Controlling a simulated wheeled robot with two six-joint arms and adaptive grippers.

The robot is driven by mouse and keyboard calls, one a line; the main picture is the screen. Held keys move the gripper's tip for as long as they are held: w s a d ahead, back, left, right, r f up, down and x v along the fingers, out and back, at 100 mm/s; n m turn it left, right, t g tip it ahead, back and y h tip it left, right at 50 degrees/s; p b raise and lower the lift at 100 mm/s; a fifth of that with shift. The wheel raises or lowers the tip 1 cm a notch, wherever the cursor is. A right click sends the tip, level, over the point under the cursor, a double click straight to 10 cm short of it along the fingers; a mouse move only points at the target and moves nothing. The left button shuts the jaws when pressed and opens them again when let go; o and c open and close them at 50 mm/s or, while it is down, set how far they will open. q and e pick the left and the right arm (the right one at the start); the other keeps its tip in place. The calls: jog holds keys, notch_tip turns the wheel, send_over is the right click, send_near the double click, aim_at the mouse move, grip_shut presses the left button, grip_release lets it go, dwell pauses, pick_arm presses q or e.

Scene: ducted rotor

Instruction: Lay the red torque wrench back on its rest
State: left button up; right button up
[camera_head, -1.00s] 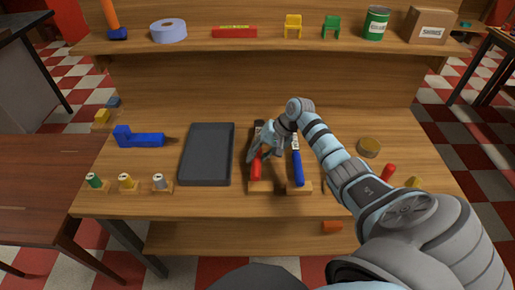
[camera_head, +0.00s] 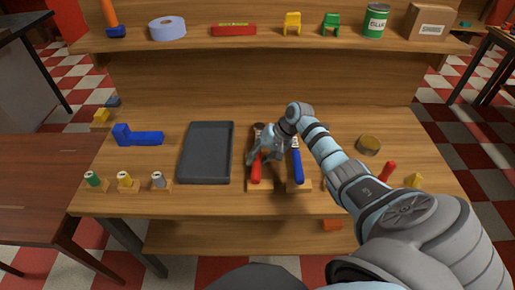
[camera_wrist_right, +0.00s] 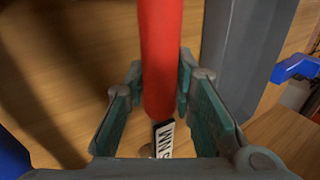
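The red torque wrench (camera_head: 256,169) points away from me, its handle end at the wooden front block of its rest (camera_head: 272,187); I cannot tell whether it touches the block. Its dark far end (camera_head: 258,128) is partly hidden by my gripper. My right gripper (camera_head: 262,157) is low over the wrench. In the right wrist view its fingers (camera_wrist_right: 160,85) stand open on either side of the red handle (camera_wrist_right: 161,50), with narrow gaps. A white label (camera_wrist_right: 164,138) shows on the wrench between them. My left gripper is not in view.
A blue-handled wrench (camera_head: 298,168) lies close on the right. A dark tray (camera_head: 207,153) is on the left, with a blue tool (camera_head: 140,136) beyond it. A round tin (camera_head: 368,145) stands right of my forearm. A loaded shelf (camera_head: 200,39) crosses the back.

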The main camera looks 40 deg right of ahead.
jog(key=o, duration=0.5)
jog(key=v, duration=1.2)
jog(key=shift+a, duration=0.1)
